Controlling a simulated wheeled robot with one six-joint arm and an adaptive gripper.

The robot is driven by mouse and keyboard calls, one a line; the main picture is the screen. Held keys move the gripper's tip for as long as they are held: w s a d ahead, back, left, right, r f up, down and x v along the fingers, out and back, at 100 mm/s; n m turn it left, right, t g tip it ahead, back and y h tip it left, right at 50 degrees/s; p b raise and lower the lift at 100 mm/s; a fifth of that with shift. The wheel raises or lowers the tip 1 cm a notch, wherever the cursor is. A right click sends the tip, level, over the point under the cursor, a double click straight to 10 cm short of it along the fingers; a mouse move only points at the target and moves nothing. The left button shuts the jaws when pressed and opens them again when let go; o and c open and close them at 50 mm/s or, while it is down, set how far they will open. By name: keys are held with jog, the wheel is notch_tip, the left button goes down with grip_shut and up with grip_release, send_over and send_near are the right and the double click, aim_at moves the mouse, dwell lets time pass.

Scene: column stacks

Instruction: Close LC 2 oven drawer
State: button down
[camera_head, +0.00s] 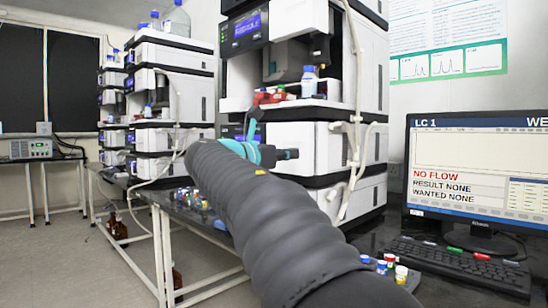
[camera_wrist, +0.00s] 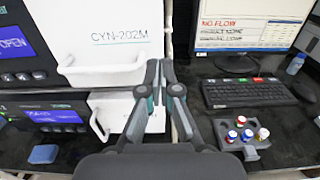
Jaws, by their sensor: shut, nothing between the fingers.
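The near instrument stack (camera_head: 347,60) stands in the middle of the head view. In the wrist view, a white unit (camera_wrist: 95,15) marked CYN-202M has a blue display (camera_wrist: 12,42) reading OPEN. A white tray-like front or handle (camera_wrist: 105,70) juts from it. I cannot tell whether this is the LC 2 oven drawer. My gripper (camera_wrist: 160,68) is shut and empty, just right of that white front; contact is unclear. In the head view my arm hides part of the stack's lower front.
A monitor (camera_head: 475,160) headed LC 1 and a keyboard (camera_head: 460,262) stand at right. Capped vials (camera_wrist: 241,130) sit in a rack beside the keyboard. Another instrument stack (camera_head: 172,105) stands farther left. Floor (camera_head: 60,250) at left is mostly clear.

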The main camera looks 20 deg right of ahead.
aim_at(307, 152)
jog(key=shift+x, duration=1.95)
jog(key=shift+w+d+r+p, duration=0.15)
jog(key=shift+d+r+p, duration=0.1)
jog(key=shift+d+p, duration=0.3)
jog(key=shift+w+d+f+p, duration=0.15)
jog(key=shift+w+d+p, duration=0.1)
jog(key=shift+p, duration=0.1)
jog(key=shift+s, duration=0.1)
